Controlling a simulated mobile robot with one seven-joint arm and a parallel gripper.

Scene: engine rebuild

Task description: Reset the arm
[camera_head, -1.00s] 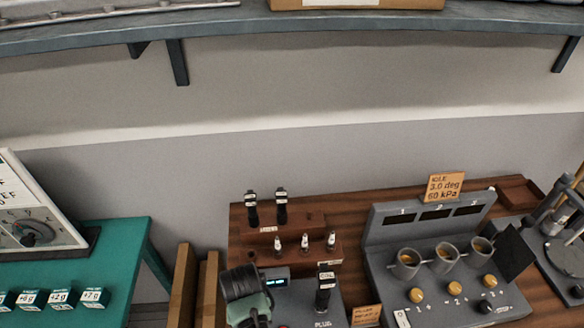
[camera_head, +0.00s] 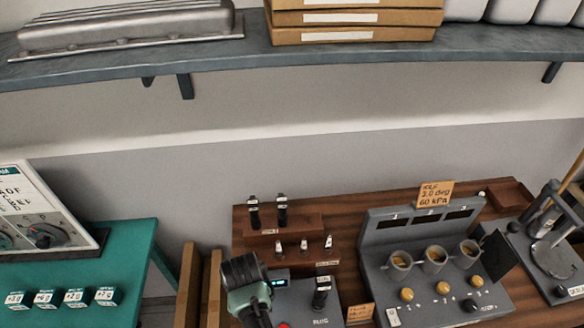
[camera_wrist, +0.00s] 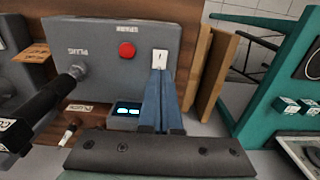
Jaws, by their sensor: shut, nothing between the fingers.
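My arm (camera_head: 246,290) shows at the bottom of the head view, a dark joint above a green link, in front of the grey plug box (camera_head: 308,300). The fingers cannot be made out there. In the wrist view my gripper (camera_wrist: 161,75) has its two blue fingers together, with nothing between them. Their tips appear just below a white switch plate (camera_wrist: 159,60) on the plug box (camera_wrist: 95,35); whether they touch it I cannot tell. A small lit display (camera_wrist: 131,111) is beside the fingers.
A black-handled piece (camera_wrist: 42,108) stands in the plug socket. A wooden rack (camera_head: 262,250) holds black-handled tools and plugs. A grey console (camera_head: 395,290) with three cups is on the right, a green bench (camera_head: 120,245) on the left. A shelf (camera_head: 330,60) crosses above, with clear wall below.

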